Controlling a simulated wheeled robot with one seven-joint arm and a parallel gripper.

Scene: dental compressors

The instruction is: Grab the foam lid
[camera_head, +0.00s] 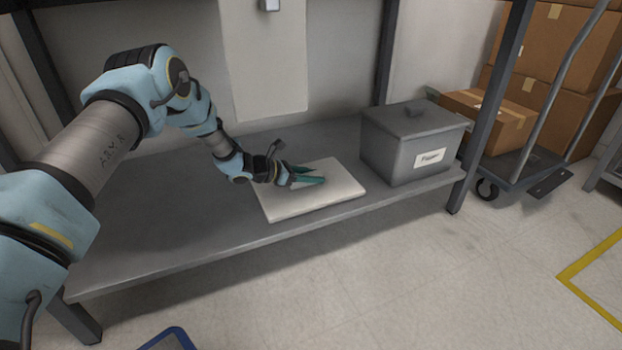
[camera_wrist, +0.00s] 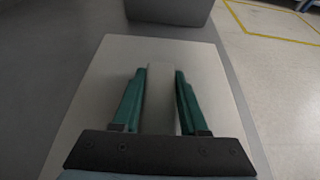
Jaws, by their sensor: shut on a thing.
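The foam lid (camera_head: 325,198) is a flat, pale, rectangular slab on the grey shelf, left of a grey box. In the wrist view the lid (camera_wrist: 214,85) spreads out under my fingers, with a pale raised block (camera_wrist: 160,100) along its middle. My gripper (camera_head: 316,176) is over the lid, and its green fingers (camera_wrist: 161,78) are shut on this raised block, one on each side. The lid looks flat on the shelf; I cannot tell any gap beneath it. My fingers hide part of its top in the head view.
The grey lidded box (camera_head: 405,145), with a white label, stands on the shelf (camera_head: 180,220) right of the lid. A dark post (camera_head: 487,110) rises at the shelf's right end. Beyond it is a cart (camera_head: 515,168) with cardboard boxes. The shelf's left side is clear.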

